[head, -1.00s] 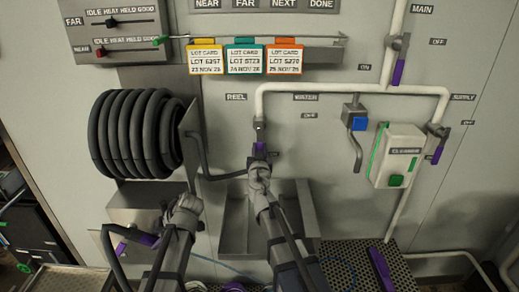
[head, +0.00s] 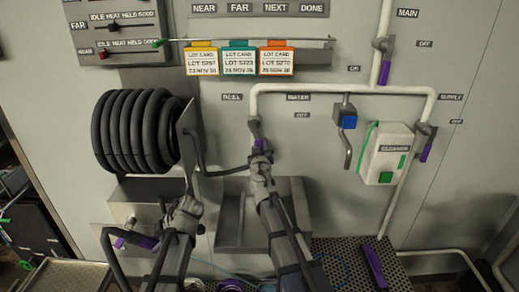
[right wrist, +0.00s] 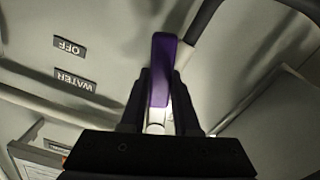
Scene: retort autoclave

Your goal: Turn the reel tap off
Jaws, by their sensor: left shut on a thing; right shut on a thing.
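The reel tap (head: 254,128) sits at the lower end of the white pipe, below the REEL label. Its purple lever (head: 261,145) hangs down from the tap, tilted a little to the right. My right gripper (head: 259,163) is shut on this lever from below. In the right wrist view the purple lever (right wrist: 160,75) stands between the two dark fingers. My left gripper (head: 187,203) is shut below and left of the tap, in front of the wall. What it holds is too small and dark to make out.
A coiled black hose (head: 135,132) hangs on the reel at left. A grey basin (head: 230,222) lies below the tap. A purple-gripped hose piece (head: 138,240) is at lower left.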

